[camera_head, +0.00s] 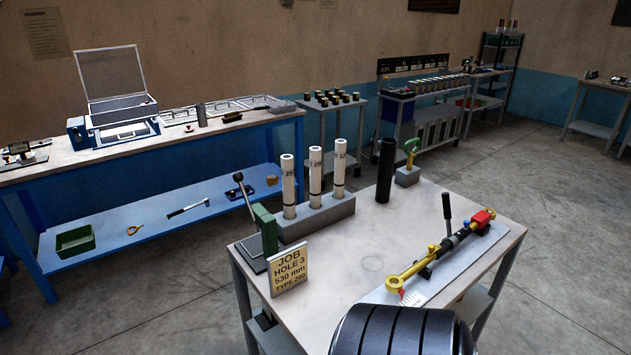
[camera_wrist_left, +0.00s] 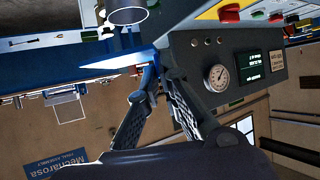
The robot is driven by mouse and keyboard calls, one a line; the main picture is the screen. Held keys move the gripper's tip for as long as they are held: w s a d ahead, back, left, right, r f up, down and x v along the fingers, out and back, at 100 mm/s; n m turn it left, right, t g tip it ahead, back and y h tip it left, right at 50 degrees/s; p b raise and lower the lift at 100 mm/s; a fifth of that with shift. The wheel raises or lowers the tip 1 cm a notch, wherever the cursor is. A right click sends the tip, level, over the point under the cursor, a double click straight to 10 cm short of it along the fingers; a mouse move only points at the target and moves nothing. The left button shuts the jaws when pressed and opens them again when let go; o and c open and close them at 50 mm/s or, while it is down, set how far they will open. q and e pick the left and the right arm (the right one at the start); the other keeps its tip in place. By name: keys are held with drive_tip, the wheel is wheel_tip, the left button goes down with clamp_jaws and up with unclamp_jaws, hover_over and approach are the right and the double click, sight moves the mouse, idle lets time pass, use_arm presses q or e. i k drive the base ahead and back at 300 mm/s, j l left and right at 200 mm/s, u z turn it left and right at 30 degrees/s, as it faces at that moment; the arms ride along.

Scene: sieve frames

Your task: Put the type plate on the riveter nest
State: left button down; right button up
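In the head view a green hand press with a black lever (camera_head: 264,228) stands at the table's left edge, behind the job card; it looks like the riveter. Its nest is too small or hidden to make out. I cannot identify the type plate with certainty. In the left wrist view my left gripper (camera_wrist_left: 159,80) shows two dark fingers converging toward their tips. A thin, bright blue-white shape (camera_wrist_left: 118,61) lies at the tips; I cannot tell whether it is held or behind them.
The grey-white table (camera_head: 345,255) carries a job card (camera_head: 289,270), a rack (camera_head: 318,219) of white tubes, a black cylinder (camera_head: 386,172) and a yellow-black-red assembly (camera_head: 448,247). Its middle is clear. A blue workbench (camera_head: 170,150) with an open case (camera_head: 116,95) stands behind at left.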

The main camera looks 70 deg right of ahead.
sight(259, 246)
drive_tip(key=i+l+z, duration=0.1)
drive_tip(key=z, duration=0.3)
drive_tip(key=i+z, duration=0.25)
drive_tip(key=z, duration=0.2)
drive_tip(key=i+z, duration=0.2)
drive_tip(key=z, duration=0.2)
drive_tip(key=i+j+z, duration=0.1)
drive_tip(key=z, duration=0.35)
drive_tip(key=i+j+z, duration=0.15)
drive_tip(key=z, duration=0.25)
drive_tip(key=i+j+z, duration=0.1)
drive_tip(key=z, duration=0.35)
drive_tip(key=i+j+z, duration=0.15)
drive_tip(key=z, duration=0.3)
